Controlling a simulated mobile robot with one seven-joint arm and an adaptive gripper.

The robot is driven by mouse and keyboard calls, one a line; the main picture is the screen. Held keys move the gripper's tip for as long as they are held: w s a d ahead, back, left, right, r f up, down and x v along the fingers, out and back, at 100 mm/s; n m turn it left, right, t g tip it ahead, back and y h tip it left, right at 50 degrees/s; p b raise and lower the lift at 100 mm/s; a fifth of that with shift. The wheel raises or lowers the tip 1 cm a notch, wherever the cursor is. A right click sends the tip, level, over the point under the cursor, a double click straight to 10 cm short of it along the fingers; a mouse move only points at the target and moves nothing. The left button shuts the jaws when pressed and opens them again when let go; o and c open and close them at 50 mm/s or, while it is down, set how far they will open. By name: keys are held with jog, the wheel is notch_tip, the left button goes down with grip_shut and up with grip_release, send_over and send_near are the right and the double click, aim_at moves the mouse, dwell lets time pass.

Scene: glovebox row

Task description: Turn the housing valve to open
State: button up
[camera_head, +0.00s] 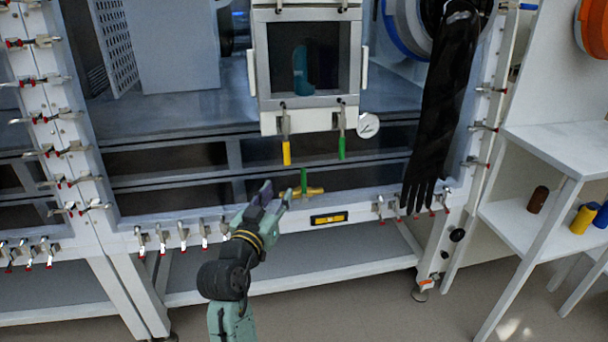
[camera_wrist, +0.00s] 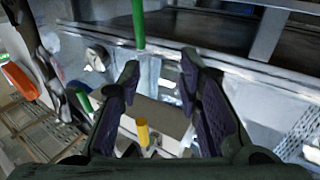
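Below the window box, a valve with a green lever (camera_head: 304,180) standing upright and a yellow horizontal part (camera_head: 315,191) sits on the lower frame. It may be the housing valve; no readable label confirms this. My gripper (camera_head: 275,190) is just left of it in the head view, open and empty. In the wrist view my gripper (camera_wrist: 160,65) has its fingers apart, and a green lever (camera_wrist: 138,22) shows beyond the fingertips. Two more levers hang under the window box, one yellow (camera_head: 286,152) and one green (camera_head: 341,148). They also show in the wrist view.
The window box (camera_head: 305,110) projects above, with a round gauge (camera_head: 368,125) beside it. A black glove (camera_head: 440,110) hangs at the right. Several clamps line the frame's lower edge near a yellow label (camera_head: 329,218). A white shelf (camera_head: 530,215) stands at the right.

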aim_at(303, 180)
jog(key=shift+m+g+h, duration=0.3)
jog(key=shift+g+h, duration=0.1)
jog(key=shift+h, duration=0.2)
jog(key=p+x, duration=0.1)
jog(key=x, duration=0.3)
jog(key=d+f+p+x, duration=0.1)
jog(key=x, duration=0.2)
jog(key=d+x, duration=0.1)
jog(key=x, duration=0.3)
jog(key=shift+s+d+f+p, duration=0.1)
jog(key=shift+f+p, duration=0.1)
jog(key=shift+p, duration=0.2)
grip_shut()
